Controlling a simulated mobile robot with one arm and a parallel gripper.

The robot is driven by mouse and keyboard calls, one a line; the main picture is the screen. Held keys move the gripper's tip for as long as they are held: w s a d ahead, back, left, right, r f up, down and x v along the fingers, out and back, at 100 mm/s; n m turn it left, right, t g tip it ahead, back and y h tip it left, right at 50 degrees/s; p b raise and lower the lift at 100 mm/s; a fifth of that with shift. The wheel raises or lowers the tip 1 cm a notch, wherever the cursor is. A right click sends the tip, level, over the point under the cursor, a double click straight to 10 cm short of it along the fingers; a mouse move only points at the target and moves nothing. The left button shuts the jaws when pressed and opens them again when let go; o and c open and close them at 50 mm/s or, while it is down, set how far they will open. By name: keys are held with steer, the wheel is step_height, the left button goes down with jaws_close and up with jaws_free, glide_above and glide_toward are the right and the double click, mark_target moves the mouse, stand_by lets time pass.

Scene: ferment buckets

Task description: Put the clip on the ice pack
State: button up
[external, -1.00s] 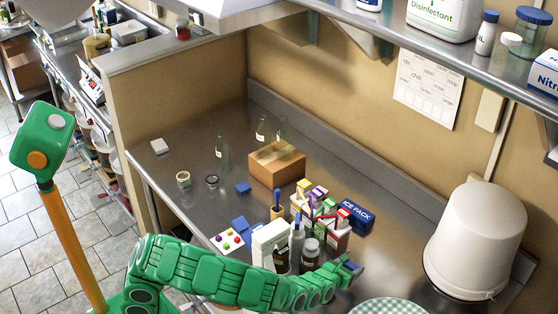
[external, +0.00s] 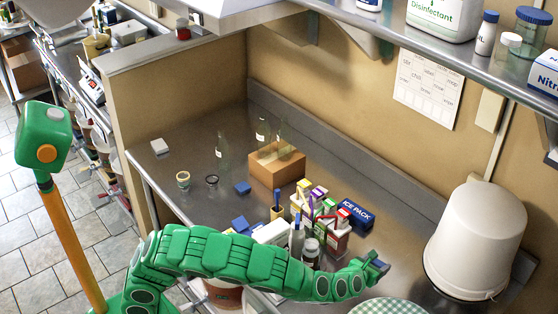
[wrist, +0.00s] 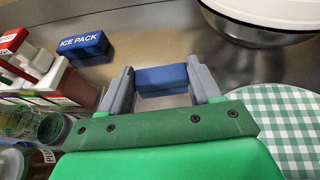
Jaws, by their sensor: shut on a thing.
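The ice pack (external: 356,215) is a blue block with white lettering, lying on the metal counter beside a group of cartons and bottles. It also shows at the upper left of the wrist view (wrist: 84,45). My gripper (external: 379,265) is to the right of and nearer the camera than the ice pack, apart from it. In the wrist view my gripper (wrist: 161,82) is shut on a plain blue block (wrist: 161,77), which I take to be the clip. Its underside is hidden, and I cannot tell how high it is above the counter.
Cartons (external: 328,215) and a dark bottle (external: 311,252) crowd the space left of the ice pack. A green checked round cloth (external: 390,307) lies in front. Bare counter lies between ice pack and bucket.

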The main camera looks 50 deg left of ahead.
steer(key=w+d+r+n+y, duration=0.2)
steer(key=w+d, duration=0.1)
steer(key=w, duration=0.5)
steer(key=n+g+y, duration=0.8)
steer(key=n+y, duration=0.1)
steer(key=n, duration=0.1)
glide_above(358, 212)
steer(key=f, duration=0.5)
steer(key=shift+d, duration=0.3)
steer(key=shift+s+a+f, duration=0.1)
steer(key=shift+a, duration=0.05)
steer(key=shift+f, duration=1.35)
steer(key=shift+a+f, duration=0.1)
steer(key=shift+f, duration=0.05)
